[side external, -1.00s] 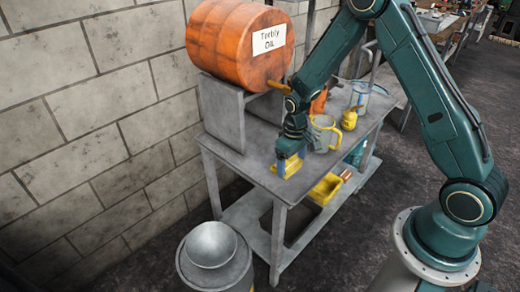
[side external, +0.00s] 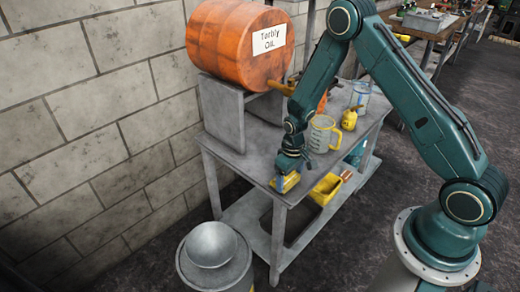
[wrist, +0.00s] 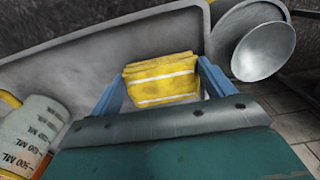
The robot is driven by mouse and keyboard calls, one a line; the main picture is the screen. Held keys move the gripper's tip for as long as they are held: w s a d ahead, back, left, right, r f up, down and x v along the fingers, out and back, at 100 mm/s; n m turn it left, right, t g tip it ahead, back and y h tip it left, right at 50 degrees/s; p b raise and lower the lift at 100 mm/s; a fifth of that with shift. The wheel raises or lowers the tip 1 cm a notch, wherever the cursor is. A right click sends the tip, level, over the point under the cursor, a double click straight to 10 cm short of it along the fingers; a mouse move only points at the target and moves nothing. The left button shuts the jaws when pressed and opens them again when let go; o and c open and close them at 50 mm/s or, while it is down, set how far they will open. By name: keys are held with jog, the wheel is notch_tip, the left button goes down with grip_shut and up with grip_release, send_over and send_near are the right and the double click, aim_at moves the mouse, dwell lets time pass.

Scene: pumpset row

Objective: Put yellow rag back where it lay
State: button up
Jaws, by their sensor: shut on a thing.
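The yellow rag (side external: 289,182) is a folded cloth near the front corner of the grey metal table (side external: 255,168). My gripper (side external: 286,184) points down there and is shut on the rag. In the wrist view the rag (wrist: 160,80) sits between the two blue fingers, with pale stripes across it. The rag is low over the tabletop; I cannot tell if it touches the surface. The far side of the rag and the tabletop beneath it are hidden.
A measuring jug (side external: 321,134) stands close behind my gripper, with a yellow oil can (side external: 349,119) beyond it. An orange oil drum (side external: 238,42) rests on a stand at the back left. A metal bowl-shaped funnel (side external: 211,244) sits below, off the table's front.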

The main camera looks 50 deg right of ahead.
aim_at(290, 180)
jog(key=shift+f, duration=0.2)
jog(key=o, duration=1)
jog(key=shift+r, duration=0.15)
notch_tip(290, 180, up, 12)
dwell(0.4)
dwell(0.5)
